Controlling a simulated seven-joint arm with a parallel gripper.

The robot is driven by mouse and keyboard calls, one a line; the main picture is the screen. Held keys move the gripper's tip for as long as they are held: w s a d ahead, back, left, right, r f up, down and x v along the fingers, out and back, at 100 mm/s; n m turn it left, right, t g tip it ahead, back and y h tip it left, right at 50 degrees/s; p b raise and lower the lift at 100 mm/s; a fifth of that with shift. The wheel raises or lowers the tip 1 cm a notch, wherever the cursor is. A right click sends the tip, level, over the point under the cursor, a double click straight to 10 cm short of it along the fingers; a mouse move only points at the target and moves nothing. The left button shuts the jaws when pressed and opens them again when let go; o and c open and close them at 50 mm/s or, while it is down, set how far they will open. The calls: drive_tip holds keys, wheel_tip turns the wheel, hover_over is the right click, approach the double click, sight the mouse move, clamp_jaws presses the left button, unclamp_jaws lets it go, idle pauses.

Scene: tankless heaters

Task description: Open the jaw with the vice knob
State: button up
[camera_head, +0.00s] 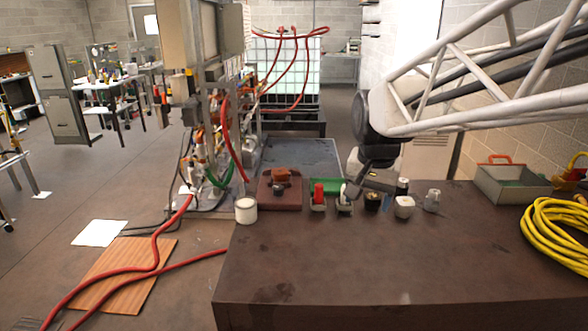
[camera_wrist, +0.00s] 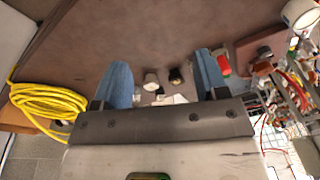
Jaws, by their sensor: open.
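What looks like the vice (camera_head: 267,196) is a reddish-brown block near the far left edge of the table, with an orange-brown piece on top and a small grey knob (camera_head: 280,188) on its front. In the wrist view the vice (camera_wrist: 246,51) shows at the right, beyond the red-topped item. Its jaw gap is too small to make out. My gripper (camera_head: 380,202) is over the far edge of the table, well right of the vice and apart from it. In the wrist view my gripper (camera_wrist: 163,75) has its two blue fingers spread wide, with nothing held.
Several small items stand between my gripper and the vice, including a red-topped one (camera_head: 319,195) and a green tray (camera_head: 327,185). A white cup (camera_head: 246,210) is left of the vice. Yellow cable (camera_head: 556,234) and a grey toolbox (camera_head: 510,187) lie right. The table's front is clear.

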drive_tip(key=w+a+m, duration=0.2)
drive_tip(key=w+a, duration=0.2)
drive_tip(key=w, duration=0.6)
drive_tip(key=m+g, duration=0.2)
drive_tip(key=m, duration=0.3)
hover_over(278, 187)
drive_tip(key=f, duration=1.2)
drive_tip(key=shift+s+d+f, duration=0.15)
drive_tip(key=shift+s+d, duration=0.1)
drive_tip(key=shift+d, duration=0.15)
drive_tip(key=shift+w+a+f+m, duration=0.3)
drive_tip(key=shift+w+a+f, duration=0.05)
drive_tip(key=shift+w+a, duration=0.05)
drive_tip(key=shift+f, duration=0.15)
drive_tip(key=shift+f, duration=3.75)
drive_tip(key=shift+c, duration=0.2)
